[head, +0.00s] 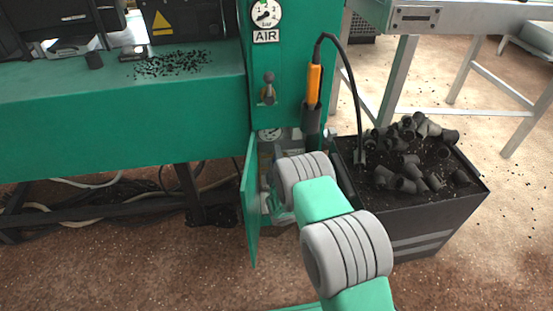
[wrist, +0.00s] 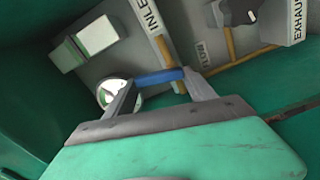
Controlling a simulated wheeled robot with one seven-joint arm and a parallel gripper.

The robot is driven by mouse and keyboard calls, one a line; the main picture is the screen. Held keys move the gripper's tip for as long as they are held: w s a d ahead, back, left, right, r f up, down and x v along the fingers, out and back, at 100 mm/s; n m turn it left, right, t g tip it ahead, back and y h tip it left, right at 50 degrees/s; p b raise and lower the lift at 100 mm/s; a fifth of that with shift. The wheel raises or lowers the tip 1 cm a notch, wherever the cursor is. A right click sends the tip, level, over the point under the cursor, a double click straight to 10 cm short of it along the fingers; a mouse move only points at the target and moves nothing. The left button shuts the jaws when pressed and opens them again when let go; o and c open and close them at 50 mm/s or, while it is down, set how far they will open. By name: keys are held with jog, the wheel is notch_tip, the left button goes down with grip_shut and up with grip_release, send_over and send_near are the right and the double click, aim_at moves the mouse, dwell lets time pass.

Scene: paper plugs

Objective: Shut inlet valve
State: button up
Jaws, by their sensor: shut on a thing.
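The blue inlet valve handle (wrist: 158,77) shows in the wrist view, beside a brass pipe (wrist: 167,52) under a label (wrist: 153,15) whose visible letters read "INLE". The handle lies roughly crosswise to this pipe. My gripper (wrist: 160,80) has one finger at each end of the handle and is shut on it. In the head view my arm reaches down into the open green cabinet, and its links hide the handle and most of the gripper.
A round gauge (wrist: 112,95) sits close to my left finger. An exhaust label (wrist: 296,22) and a dark valve part (wrist: 238,12) are at upper right. The open cabinet door (head: 250,205) stands left of my arm; a black bin (head: 415,215) of plugs stands right.

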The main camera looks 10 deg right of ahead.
jog(key=shift+w+a+n, duration=0.1)
jog(key=shift+a+n, duration=0.15)
jog(key=shift+n, duration=0.95)
jog(key=o, duration=1.4)
jog(key=s, duration=0.8)
jog(key=shift+f, duration=0.1)
